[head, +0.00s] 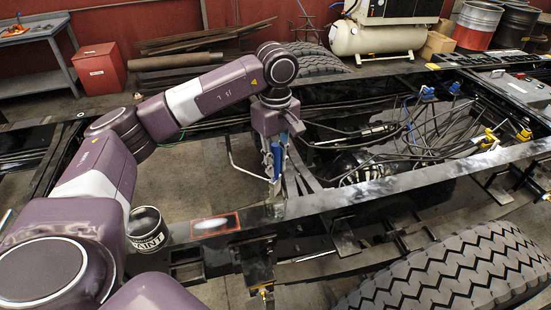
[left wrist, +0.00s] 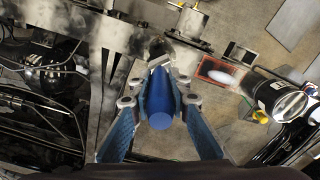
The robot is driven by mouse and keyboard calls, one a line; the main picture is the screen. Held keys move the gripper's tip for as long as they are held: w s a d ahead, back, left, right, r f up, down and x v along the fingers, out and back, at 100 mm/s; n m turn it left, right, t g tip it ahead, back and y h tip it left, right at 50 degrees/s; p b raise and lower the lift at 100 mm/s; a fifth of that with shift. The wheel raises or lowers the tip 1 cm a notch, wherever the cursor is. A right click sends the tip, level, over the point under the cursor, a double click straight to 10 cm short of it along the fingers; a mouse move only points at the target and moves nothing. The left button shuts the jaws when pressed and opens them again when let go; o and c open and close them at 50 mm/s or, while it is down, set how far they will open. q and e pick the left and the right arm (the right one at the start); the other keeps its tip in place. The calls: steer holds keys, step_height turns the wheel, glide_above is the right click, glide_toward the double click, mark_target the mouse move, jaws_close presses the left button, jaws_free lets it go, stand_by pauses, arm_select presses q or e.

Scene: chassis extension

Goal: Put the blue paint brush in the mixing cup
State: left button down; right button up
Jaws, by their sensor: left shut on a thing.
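My left gripper (head: 274,175) points down above the chassis rail and is shut on the blue paint brush (left wrist: 160,108). In the left wrist view the brush's blue handle lies between the two fingers of the gripper (left wrist: 160,85). The bristle end is hard to make out. The mixing cup, a black can with white PAINT lettering (head: 148,231), stands upright on the left, apart from the brush. The cup also shows at the right of the left wrist view (left wrist: 278,96). My right gripper is not in view.
A red-edged patch with a white smear (head: 214,225) lies on the rail between cup and gripper. The chassis rail (head: 400,183) runs across the middle, with cables and hoses (head: 430,130) behind it. A large tyre (head: 455,272) is at the front right.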

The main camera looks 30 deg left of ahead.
mark_target(275, 183)
arm_select(q)
step_height(275, 183, down, 5)
steer(key=b, duration=0.2)
steer(key=shift+f+b, duration=0.2)
steer(key=shift+b, duration=0.15)
steer(key=shift+f+b, duration=0.45)
steer(key=shift+f, duration=0.45)
steer(key=c, duration=1.7)
jaws_free()
steer(key=shift+c, duration=0.2)
steer(key=shift+f, duration=0.1)
